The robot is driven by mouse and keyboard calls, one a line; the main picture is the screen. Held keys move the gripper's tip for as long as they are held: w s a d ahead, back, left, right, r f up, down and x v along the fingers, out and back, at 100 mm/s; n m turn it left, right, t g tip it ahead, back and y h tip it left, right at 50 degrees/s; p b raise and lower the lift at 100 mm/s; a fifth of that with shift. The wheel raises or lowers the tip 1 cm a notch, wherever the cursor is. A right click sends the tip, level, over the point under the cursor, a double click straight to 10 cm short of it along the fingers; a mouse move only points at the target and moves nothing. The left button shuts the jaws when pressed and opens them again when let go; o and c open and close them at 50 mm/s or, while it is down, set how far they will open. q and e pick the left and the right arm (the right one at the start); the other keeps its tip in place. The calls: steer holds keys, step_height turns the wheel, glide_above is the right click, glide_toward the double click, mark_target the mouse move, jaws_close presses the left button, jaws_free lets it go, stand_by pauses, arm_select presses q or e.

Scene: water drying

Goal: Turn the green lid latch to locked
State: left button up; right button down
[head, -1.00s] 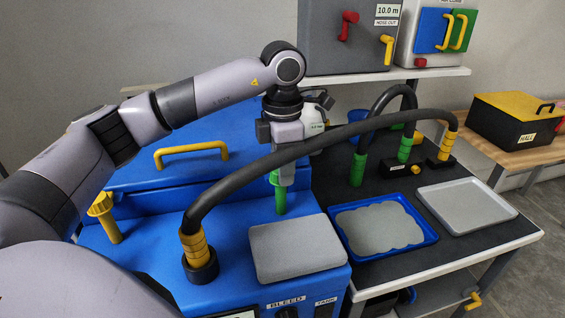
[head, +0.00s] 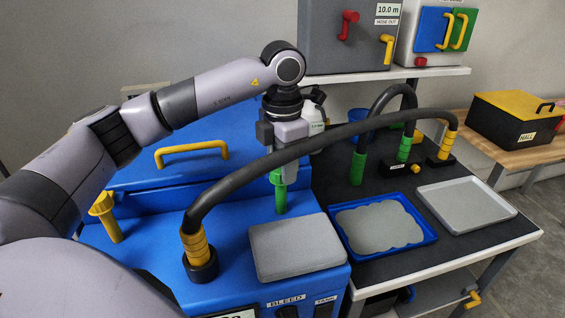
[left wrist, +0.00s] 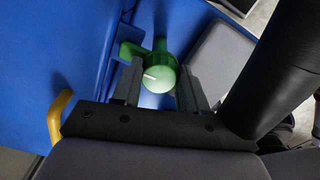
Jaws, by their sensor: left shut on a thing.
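The green lid latch (head: 281,200) stands on the front of the blue machine, right of the yellow latch (head: 106,216). My left gripper (head: 282,178) points down over it, behind the black hose, and is shut on its upper part. In the left wrist view the latch's round green top (left wrist: 157,75) with a white mark sits between the two fingers of the gripper (left wrist: 158,90), and a green arm sticks out to the left. My right gripper is not in view.
A black hose (head: 330,140) arches from the machine past my gripper to the dark bench. A grey pad (head: 296,247) lies right of the latch. A blue tray (head: 428,238) and a grey tray (head: 467,202) lie farther right. A yellow handle (head: 190,148) is on the blue lid.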

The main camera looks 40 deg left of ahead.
arm_select(q)
steer(key=o, duration=1.1)
steer(key=shift+c, duration=0.2)
steer(key=shift+r, duration=0.1)
step_height(320, 180, up, 7)
steer(key=shift+r, duration=0.1)
